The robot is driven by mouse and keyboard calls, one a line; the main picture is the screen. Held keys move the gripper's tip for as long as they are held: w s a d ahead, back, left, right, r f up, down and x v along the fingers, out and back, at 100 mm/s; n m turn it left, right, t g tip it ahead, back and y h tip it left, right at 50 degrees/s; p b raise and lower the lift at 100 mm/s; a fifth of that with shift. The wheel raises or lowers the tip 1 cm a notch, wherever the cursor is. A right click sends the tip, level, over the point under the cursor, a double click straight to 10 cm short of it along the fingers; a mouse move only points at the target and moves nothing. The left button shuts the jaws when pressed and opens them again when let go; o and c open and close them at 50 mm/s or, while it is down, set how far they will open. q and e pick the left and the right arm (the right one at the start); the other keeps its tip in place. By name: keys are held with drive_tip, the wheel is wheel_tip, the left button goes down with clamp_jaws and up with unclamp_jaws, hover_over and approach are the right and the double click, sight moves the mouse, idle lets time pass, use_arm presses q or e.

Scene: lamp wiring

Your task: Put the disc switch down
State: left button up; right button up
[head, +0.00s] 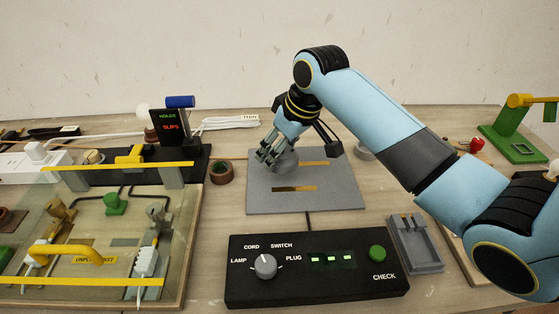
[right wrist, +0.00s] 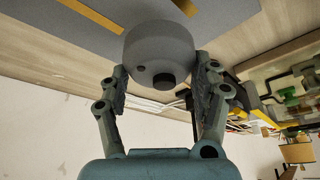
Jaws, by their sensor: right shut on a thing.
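The disc switch (head: 286,160) is a grey round disc over the left part of the grey mat (head: 270,200). My right gripper (head: 271,155) is shut on it, coming down from above and behind. In the right wrist view, the disc switch (right wrist: 158,45) sits between the two fingers, with a dark round knob and a small hole on the side facing the camera. The disc is at or just above the mat; I cannot tell whether it touches. My left gripper is not in view.
Gold strips (head: 294,188) lie on the mat. A black control box (head: 316,282) with dial and green button stands in front. A brown ring (head: 221,172) lies left of the mat, near a clear-covered wiring board (head: 95,225). A grey tray (head: 416,245) stands front right.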

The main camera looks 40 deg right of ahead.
sight(280, 163)
drive_tip(key=shift+w+d+f, duration=0.25)
drive_tip(key=shift+w+f, duration=0.15)
drive_tip(key=shift+f, duration=0.1)
wheel_tip(280, 163, down, 3)
drive_tip(key=shift+r, duration=0.15)
drive_tip(key=shift+f, duration=0.5)
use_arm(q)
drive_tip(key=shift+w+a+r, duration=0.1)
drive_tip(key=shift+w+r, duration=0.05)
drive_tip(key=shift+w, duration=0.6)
use_arm(e)
drive_tip(key=o, duration=1.2)
use_arm(q)
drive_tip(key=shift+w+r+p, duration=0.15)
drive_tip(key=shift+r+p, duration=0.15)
drive_tip(key=shift+p, duration=0.15)
use_arm(e)
drive_tip(key=v, duration=1.2)
drive_tip(key=shift+s, duration=0.15)
